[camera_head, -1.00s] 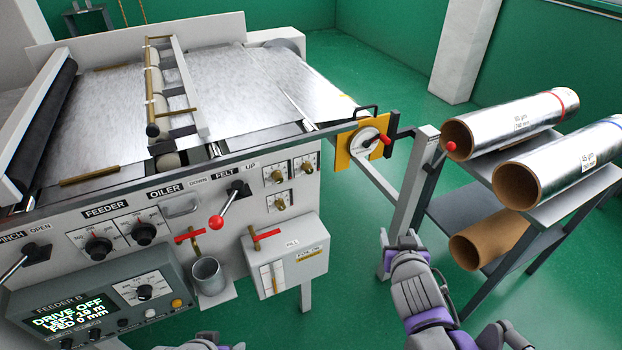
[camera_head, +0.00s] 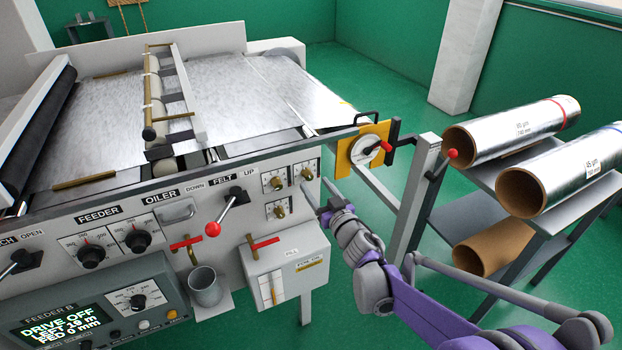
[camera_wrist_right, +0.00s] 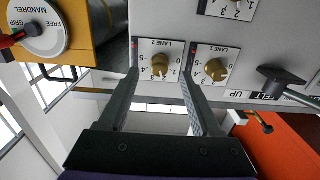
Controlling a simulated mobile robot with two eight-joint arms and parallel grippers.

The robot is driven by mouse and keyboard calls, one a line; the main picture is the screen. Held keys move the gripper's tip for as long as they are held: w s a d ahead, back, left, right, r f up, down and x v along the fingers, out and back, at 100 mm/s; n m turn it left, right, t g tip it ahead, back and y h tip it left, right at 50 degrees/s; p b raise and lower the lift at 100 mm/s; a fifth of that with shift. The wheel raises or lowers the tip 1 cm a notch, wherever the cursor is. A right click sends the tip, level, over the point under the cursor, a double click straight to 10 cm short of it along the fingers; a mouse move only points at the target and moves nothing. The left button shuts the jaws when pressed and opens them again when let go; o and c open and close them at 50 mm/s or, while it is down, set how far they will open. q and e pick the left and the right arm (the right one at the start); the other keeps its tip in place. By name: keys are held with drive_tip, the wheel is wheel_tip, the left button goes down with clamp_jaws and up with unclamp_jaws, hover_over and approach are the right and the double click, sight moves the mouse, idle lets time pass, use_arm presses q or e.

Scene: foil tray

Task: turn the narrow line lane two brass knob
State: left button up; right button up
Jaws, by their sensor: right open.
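The lane two brass knob (camera_head: 307,173) is on a small white dial plate at the right end of the machine's front panel. In the right wrist view, which is upside down, the knob (camera_wrist_right: 160,64) sits on the plate marked LANE 2. My right gripper (camera_head: 319,192) is open, just in front of and below that dial. In the wrist view its fingertips (camera_wrist_right: 159,74) appear on either side of the knob with nothing held; whether they touch the panel I cannot tell. My left gripper is out of view.
The lane one knob (camera_wrist_right: 215,68) is close beside, and a third brass knob (camera_head: 280,210) is below it. A red-balled felt lever (camera_head: 213,229) is to the left. The yellow mandrel block (camera_head: 344,152) with its crank is to the right. Foil rolls (camera_head: 510,132) lie on a rack.

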sight(310, 178)
drive_tip(key=x, duration=0.4)
clamp_jaws()
idle(0.4)
